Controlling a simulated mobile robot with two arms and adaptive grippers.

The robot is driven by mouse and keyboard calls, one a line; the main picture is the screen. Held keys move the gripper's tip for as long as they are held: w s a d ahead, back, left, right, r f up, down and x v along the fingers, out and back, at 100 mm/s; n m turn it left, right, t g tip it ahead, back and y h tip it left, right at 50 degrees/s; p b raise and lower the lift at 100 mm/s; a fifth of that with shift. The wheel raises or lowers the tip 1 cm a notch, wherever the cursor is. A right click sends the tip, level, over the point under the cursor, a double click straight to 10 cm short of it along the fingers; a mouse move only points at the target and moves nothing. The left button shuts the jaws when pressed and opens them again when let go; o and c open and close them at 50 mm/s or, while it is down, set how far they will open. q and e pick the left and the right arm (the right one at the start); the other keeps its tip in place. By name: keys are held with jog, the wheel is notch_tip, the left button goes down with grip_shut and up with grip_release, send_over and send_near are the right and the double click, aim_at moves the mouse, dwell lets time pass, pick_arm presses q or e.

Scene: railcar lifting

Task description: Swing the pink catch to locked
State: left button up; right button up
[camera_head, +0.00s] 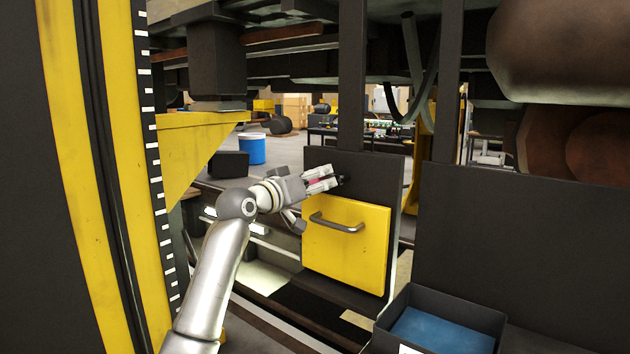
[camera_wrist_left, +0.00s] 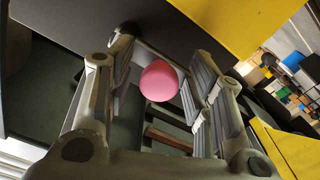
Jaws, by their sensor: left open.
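The pink catch shows as a round pink knob (camera_wrist_left: 159,80) in the left wrist view. It lies between the two spread fingers of my left gripper (camera_head: 328,180), with a gap visible at its sides. In the head view only a sliver of pink (camera_head: 315,183) shows between the fingers, so most of the catch is hidden. The gripper is at the dark upright panel (camera_head: 375,170), just above the yellow door (camera_head: 345,265) with its grey bar handle (camera_head: 337,224). I cannot tell the catch's angle. My right gripper is not in view.
A dark bin with a blue bottom (camera_head: 440,328) stands at lower right. A yellow column with a scale (camera_head: 125,150) rises at left. A dark post (camera_head: 351,80) stands above the panel. A blue drum (camera_head: 251,149) stands farther back on open floor.

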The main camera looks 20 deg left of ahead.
pick_arm(q)
jog(key=c, duration=0.9)
grip_shut()
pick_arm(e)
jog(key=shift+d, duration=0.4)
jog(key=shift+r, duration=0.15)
